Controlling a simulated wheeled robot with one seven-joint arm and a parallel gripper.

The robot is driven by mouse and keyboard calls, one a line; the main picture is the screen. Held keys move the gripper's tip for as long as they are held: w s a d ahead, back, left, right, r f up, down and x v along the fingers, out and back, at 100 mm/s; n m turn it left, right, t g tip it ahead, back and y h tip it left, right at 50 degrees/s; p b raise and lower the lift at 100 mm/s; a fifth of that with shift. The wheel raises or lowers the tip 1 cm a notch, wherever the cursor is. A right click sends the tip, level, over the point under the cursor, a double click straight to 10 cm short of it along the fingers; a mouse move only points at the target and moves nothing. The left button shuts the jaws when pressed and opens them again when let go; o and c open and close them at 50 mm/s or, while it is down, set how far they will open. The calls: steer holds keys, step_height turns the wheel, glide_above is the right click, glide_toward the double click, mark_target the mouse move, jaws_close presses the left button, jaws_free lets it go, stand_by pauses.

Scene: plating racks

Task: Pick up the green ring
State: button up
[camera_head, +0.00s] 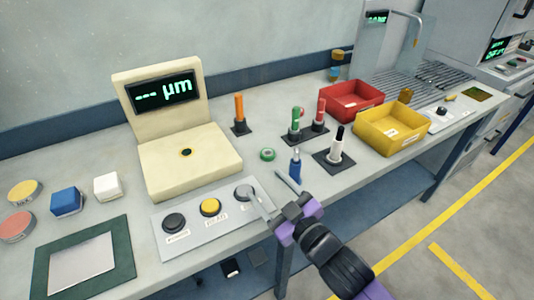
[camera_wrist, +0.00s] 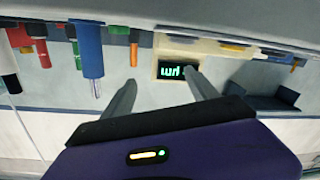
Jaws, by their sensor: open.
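The green ring (camera_head: 267,154) lies on the bench in the head view, just right of the cream gauge and left of a blue bottle-like piece (camera_head: 295,165). In the wrist view, which is upside down, a small green shape (camera_wrist: 118,29) beside the blue piece (camera_wrist: 88,50) appears to be the ring. My gripper (camera_head: 273,190) is at the bench's front edge, nearer the camera than the ring and apart from it. Its two fingers (camera_wrist: 160,78) are spread with nothing between them.
The gauge (camera_head: 187,160) stands left, with a button panel (camera_head: 195,232) in front. Pegs with orange (camera_head: 239,108), green (camera_head: 297,113) and red (camera_head: 321,108) pieces stand behind. A black-and-white piece (camera_head: 336,148) is to the right, near red (camera_head: 352,101) and yellow (camera_head: 396,130) bins.

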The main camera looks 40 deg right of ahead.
steer(key=w+d+r+m+h, duration=0.3)
steer(key=w+d+r, duration=0.25)
steer(key=w, duration=0.25)
step_height(320, 180, up, 4)
steer(key=m+g+h+p, duration=0.1)
steer(key=m+g+h, duration=0.3)
glide_above(266, 150)
step_height(266, 150, down, 4)
steer(key=d+m+g+y, duration=0.1)
steer(key=d+m+g, duration=0.2)
steer(key=m+g, duration=0.3)
steer(key=a+f+m+g+y, duration=0.1)
steer(key=a+g, duration=0.1)
steer(key=s+a+f+m+g+y, duration=0.1)
steer(key=a+g+y, duration=0.1)
steer(key=a, duration=0.1)
steer(key=s+a+f+g+y+p, duration=0.1)
steer(key=a+g+y, duration=0.1)
steer(key=shift+s+a+f+m, duration=0.1)
steer(key=shift+s+a+m, duration=0.05)
steer(key=shift+a+m, duration=0.2)
steer(key=shift+d+p+x, duration=0.2)
steer(key=shift+p+x, duration=0.3)
steer(key=shift+x, duration=3.05)
steer(key=c, duration=1.3)
